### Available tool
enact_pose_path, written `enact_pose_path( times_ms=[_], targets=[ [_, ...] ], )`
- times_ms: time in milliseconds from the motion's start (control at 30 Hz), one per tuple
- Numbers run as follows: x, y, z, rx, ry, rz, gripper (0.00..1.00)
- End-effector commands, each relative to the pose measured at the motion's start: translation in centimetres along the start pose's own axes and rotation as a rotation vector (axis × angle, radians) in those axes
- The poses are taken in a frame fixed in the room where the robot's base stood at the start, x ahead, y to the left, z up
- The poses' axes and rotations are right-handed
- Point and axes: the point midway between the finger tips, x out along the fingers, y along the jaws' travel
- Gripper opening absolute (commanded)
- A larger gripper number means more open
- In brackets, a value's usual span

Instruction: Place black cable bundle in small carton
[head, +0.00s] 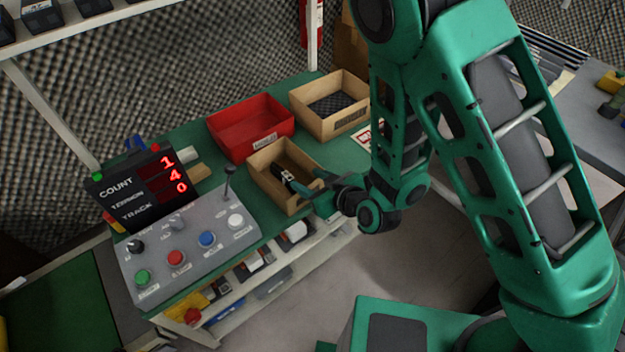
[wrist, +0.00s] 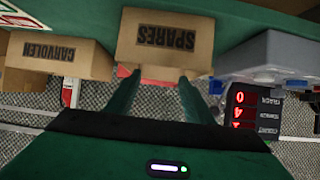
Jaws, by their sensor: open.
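A small open carton (head: 262,184) stands on the green bench, at the near side of the red bin. In the wrist view the carton (wrist: 166,38) shows its front, printed SPARES and upside down in the picture. A black item with a pale band, which looks like the cable bundle (head: 287,178), lies inside the carton. It does not show in the wrist view. My gripper (head: 314,184) is at the carton's right side, by its rim. In the wrist view my gripper (wrist: 158,80) has its fingers spread, with nothing seen between them.
A red bin (head: 250,128) and a second carton (head: 330,108) with dark lining stand behind. A grey button panel (head: 190,240) and a count display (head: 140,185) are to the left. Shelves with parts lie under the bench.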

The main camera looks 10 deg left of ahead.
Motion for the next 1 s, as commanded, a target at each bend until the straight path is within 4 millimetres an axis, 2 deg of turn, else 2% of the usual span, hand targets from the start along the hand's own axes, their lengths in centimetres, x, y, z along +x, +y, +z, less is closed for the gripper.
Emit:
enact_pose_path(
  times_ms=[200,500,633,767,833,1000],
  targets=[
    [-1.0,0.0,-0.1,0.001,0.002,0.001,0.48],
    [-1.1,0.0,-0.1,0.0,0.002,0.001,0.48],
    [-1.4,1.0,-0.7,0.006,-0.012,0.004,0.48],
    [-2.6,4.0,-1.8,0.029,-0.063,0.016,0.48],
    [-4.0,6.6,-2.4,0.049,-0.109,0.032,0.48],
    [-8.8,13.0,-2.8,0.116,-0.243,0.094,0.48]
  ],
)
